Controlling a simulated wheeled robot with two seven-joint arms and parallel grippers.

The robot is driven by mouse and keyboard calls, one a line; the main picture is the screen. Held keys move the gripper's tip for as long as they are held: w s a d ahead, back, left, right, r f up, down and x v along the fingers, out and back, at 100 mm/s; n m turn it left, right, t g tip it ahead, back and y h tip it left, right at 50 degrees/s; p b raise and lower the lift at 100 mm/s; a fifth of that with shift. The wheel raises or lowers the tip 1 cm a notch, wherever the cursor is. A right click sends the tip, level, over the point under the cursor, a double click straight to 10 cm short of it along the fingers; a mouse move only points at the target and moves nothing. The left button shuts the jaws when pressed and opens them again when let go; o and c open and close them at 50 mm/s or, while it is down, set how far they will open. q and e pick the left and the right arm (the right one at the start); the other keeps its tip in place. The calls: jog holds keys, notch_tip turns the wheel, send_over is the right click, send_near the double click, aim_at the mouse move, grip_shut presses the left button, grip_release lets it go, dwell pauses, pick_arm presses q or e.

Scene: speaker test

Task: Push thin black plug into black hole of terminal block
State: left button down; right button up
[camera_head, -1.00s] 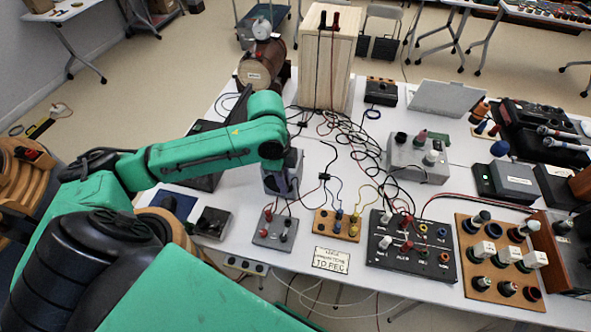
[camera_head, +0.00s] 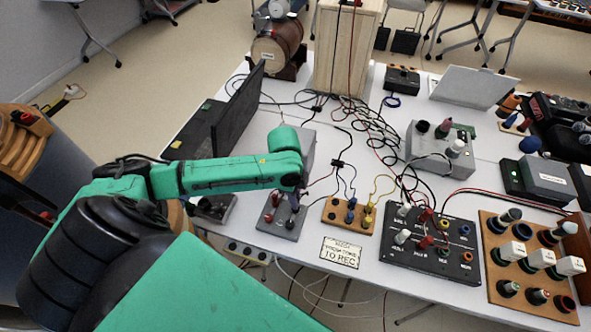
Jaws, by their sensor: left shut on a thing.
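The terminal block (camera_head: 271,226) is a small grey plate near the table's front edge, with a red plug (camera_head: 275,198) standing in it and dark holes along its front. My left gripper (camera_head: 294,204) is over the block's right side, pointing down and shut on what appears to be the thin black plug. The plug is mostly hidden by the fingers, and a thin dark lead runs from there to a small black connector on the table. I cannot tell whether the plug tip touches the hole. My right gripper is not in view.
A wooden block (camera_head: 331,219) with blue and yellow plugs stands just right. A white sign (camera_head: 341,253) lies in front of it. A large black panel (camera_head: 398,255) is further right. A dark upright screen (camera_head: 236,112) stands behind my left arm. Loose cables cover the table's middle.

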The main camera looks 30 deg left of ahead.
pick_arm(q)
jog(key=shift+f, duration=0.15)
dwell(0.3)
jog(key=shift+p, duration=0.35)
jog(key=shift+f, duration=0.15)
jog(key=shift+p, duration=0.45)
dwell(0.3)
jog(key=shift+p, duration=0.45)
